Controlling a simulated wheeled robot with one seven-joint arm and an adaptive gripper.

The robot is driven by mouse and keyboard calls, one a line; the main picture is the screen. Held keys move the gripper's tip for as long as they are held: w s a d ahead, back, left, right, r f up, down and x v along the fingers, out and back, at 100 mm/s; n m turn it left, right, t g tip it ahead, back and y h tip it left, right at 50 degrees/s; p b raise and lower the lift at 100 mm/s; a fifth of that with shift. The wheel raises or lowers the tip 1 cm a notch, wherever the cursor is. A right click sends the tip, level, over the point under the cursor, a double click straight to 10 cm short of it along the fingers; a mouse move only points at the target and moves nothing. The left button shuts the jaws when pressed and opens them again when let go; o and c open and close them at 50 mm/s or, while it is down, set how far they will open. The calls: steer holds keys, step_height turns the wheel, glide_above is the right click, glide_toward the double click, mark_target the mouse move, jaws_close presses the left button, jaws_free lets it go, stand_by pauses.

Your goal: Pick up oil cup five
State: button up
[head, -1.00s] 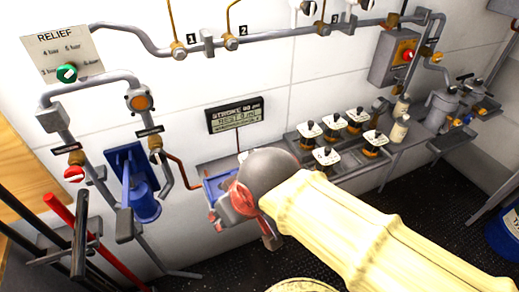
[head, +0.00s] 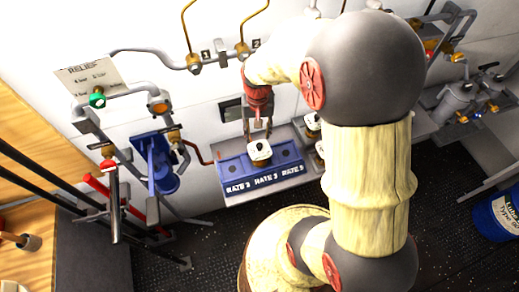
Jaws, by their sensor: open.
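An oil cup with a white square top and a dark knob (head: 260,151) stands upright in the middle place of a blue rack (head: 232,174). The rack's front carries several "RATE" labels, and the places on either side of the cup look empty. My gripper (head: 258,132) points down just above this cup, with its fingers apart and nothing visibly held. Two more oil cups show partly on the shelf to the right: one farther back (head: 312,122) and one nearer (head: 320,150). My arm hides the rest of that shelf. I cannot read which cup is number five.
A grey pipe with valves runs along the wall above. A relief panel (head: 88,75) with a green knob and a blue pump (head: 155,165) are at left. A display (head: 230,111) is partly hidden behind my gripper. A blue drum (head: 497,218) stands at right.

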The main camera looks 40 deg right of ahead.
mark_target(259, 144)
steer(key=f, duration=0.8)
steer(key=shift+s+d+b, duration=0.15)
steer(key=shift+s+b, duration=0.1)
steer(key=shift+b, duration=0.15)
steer(key=c, duration=0.3)
steer(key=c, duration=0.7)
steer(key=shift+r, duration=0.1)
jaws_close()
